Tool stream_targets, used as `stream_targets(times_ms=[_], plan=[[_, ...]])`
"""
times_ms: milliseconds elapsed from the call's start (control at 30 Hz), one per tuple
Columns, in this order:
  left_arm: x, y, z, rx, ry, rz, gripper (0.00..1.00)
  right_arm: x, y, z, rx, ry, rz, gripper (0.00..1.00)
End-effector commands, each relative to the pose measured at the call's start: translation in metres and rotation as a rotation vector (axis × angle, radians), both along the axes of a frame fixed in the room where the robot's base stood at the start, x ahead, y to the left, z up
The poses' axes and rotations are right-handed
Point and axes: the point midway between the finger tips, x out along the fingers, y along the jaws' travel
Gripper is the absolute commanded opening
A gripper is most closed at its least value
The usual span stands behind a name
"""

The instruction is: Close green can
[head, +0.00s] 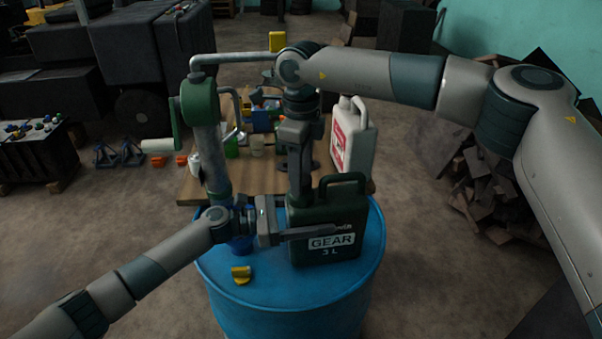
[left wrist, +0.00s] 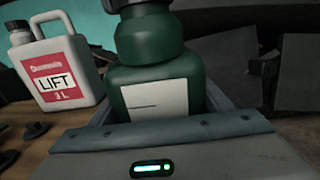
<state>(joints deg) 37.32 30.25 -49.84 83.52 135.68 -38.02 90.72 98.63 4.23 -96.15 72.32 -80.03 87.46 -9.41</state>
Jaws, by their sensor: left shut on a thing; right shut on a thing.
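The green can (head: 325,248), labelled GEAR 3 L, stands upright on the blue drum (head: 240,318). My left gripper (head: 305,226) is shut on its body from the left, one finger lying across the front above the label. The can's green body and neck fill the middle of the left wrist view (left wrist: 160,72), between the fingers. My right gripper (head: 298,182) points down from above and is shut at the top of the can's neck. What it holds there is hidden; I cannot tell whether a cap is seated on the neck.
A small yellow piece (head: 241,274) lies on the drum's front left. A hand pump (head: 202,120) with a crank and grey pipe rises close to my left gripper. Behind is a wooden table with a white LIFT can (head: 352,140) and other items. Scrap lies at right.

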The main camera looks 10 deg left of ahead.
Motion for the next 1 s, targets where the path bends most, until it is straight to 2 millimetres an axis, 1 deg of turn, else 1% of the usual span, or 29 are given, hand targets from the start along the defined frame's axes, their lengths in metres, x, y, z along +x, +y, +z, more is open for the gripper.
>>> stream_targets(times_ms=[133,167,200,233,267,533,667,867,1000], plan=[[-0.002,-0.001,-0.001,0.0,0.001,-0.004,0.09,0.002,-0.001,0.001,0.001,-0.004,-0.008,0.14],[-0.002,-0.001,-0.001,0.0,0.001,-0.004,0.09,0.002,-0.001,0.001,0.001,-0.005,-0.008,0.43],[-0.002,-0.001,-0.001,0.0,0.001,-0.004,0.09,0.002,-0.001,0.001,0.0,-0.005,-0.007,0.52],[-0.002,-0.001,-0.001,0.0,0.001,-0.004,0.09,0.002,-0.001,0.001,0.0,-0.004,-0.007,0.6],[-0.002,-0.001,-0.001,0.0,0.001,-0.004,0.09,0.002,-0.001,0.001,0.0,-0.004,-0.007,0.62],[-0.002,-0.001,-0.001,0.0,0.001,-0.004,0.09,0.001,0.0,0.001,0.0,-0.003,-0.006,0.62],[-0.001,-0.001,-0.001,0.0,0.001,-0.004,0.09,0.001,0.0,0.004,0.001,-0.003,-0.005,0.62],[-0.001,-0.001,-0.001,0.0,0.001,-0.003,0.09,0.002,0.0,0.021,0.0,-0.004,-0.005,0.62],[-0.001,-0.001,-0.001,0.001,0.001,-0.003,0.09,0.002,0.0,0.043,0.001,-0.004,-0.006,0.62]])
